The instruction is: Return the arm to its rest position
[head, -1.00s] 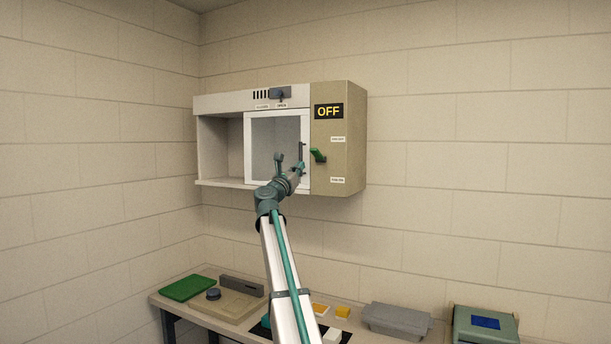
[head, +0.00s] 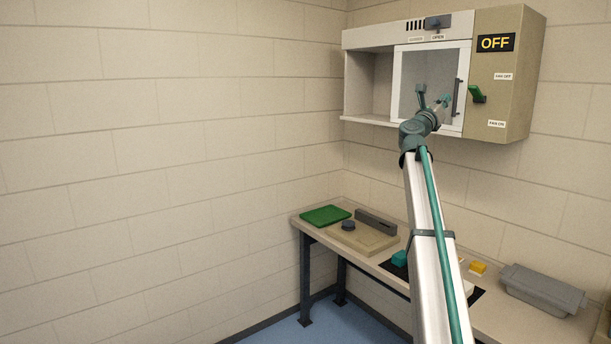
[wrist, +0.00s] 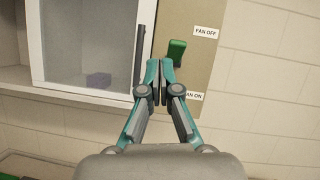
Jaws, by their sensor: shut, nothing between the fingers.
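My gripper (head: 446,99) is raised in front of the wall cabinet's white-framed glass door (head: 397,85), close to its dark handle (head: 458,97). In the wrist view my gripper (wrist: 157,80) has its two teal-and-grey fingers together, with nothing between them. The door handle (wrist: 139,55) stands just left of the fingertips there. A green lever (wrist: 176,52) on the cabinet's side panel is just right of them, near the "FAN OFF" label. Whether the fingers touch the cabinet cannot be told.
The cabinet's sign (head: 495,43) reads "OFF". Below, a bench (head: 388,262) carries a green mat (head: 325,215), a beige base with a dark knob, small coloured pieces and a grey bin (head: 541,288). Open floor (head: 350,325) lies at the left.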

